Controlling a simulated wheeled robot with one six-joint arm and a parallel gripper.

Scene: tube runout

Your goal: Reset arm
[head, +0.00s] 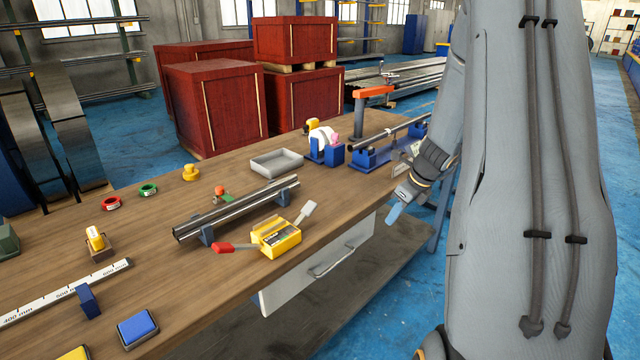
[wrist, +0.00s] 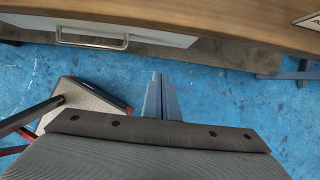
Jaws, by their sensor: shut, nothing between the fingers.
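My arm reaches down from the right in the head view. My gripper (head: 393,214) is shut and empty, in the air just off the front edge of the workbench (head: 150,240), right of the drawer. In the wrist view my gripper (wrist: 161,80) has its blue-grey fingers together over the blue floor, with the bench edge beyond them. The fingers touch nothing.
On the bench are steel tubes (head: 240,207) on a stand, a yellow device (head: 275,238), a grey tray (head: 276,162) and a blue tube fixture (head: 372,157). The drawer (head: 320,265) looks shut. Red crates (head: 215,105) stand behind. A dark-edged object (wrist: 90,97) is low at left in the wrist view.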

